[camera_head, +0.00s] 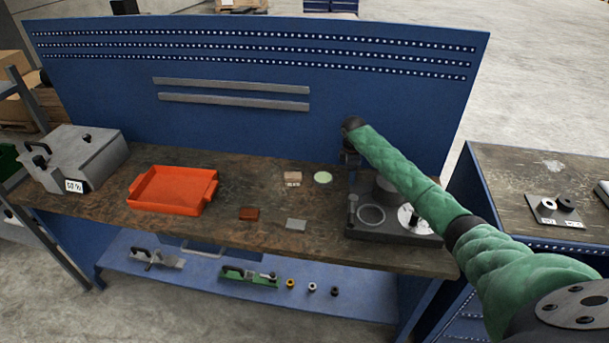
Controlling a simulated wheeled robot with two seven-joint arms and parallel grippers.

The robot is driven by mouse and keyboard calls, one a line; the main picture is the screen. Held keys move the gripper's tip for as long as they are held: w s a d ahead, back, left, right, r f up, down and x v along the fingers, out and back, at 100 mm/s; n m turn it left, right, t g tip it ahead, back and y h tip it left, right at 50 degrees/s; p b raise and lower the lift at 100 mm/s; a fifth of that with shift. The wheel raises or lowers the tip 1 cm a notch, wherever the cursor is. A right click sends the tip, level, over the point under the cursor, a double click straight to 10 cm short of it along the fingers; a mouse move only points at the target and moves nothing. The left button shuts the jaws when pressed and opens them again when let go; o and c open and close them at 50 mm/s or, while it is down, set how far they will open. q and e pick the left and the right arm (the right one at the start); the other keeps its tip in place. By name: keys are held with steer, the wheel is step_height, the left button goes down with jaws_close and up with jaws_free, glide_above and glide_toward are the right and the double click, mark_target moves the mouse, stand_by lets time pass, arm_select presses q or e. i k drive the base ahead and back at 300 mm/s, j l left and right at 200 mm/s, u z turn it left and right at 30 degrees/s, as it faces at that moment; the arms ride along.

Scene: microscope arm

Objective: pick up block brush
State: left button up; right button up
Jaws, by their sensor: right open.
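A small block with a brown top and pale lower side (292,178), which looks like the block brush, lies on the workbench right of the orange tray. A reddish-brown block (249,213) lies nearer the front edge; I cannot tell for certain which one is the brush. My right gripper (350,170) is above the back right of the bench, pointing down, right of both blocks and apart from them. It is open and small in view, and its fingertips are hard to make out. My left gripper is not in view.
An orange tray (172,207) and a grey machine box (72,165) stand on the left. A pale green disc (322,178) and a grey plate (296,224) lie mid-bench. A dark fixture base (385,232) stands below my right arm. The blue back panel (250,75) rises behind.

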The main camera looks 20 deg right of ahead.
mark_target(291, 178)
steer(key=i+j, duration=0.15)
steer(key=j, duration=0.2)
steer(key=i+j, duration=0.15)
steer(key=j, duration=0.2)
steer(key=i+j, duration=0.2)
steer(key=j, duration=0.15)
steer(key=z, duration=0.05)
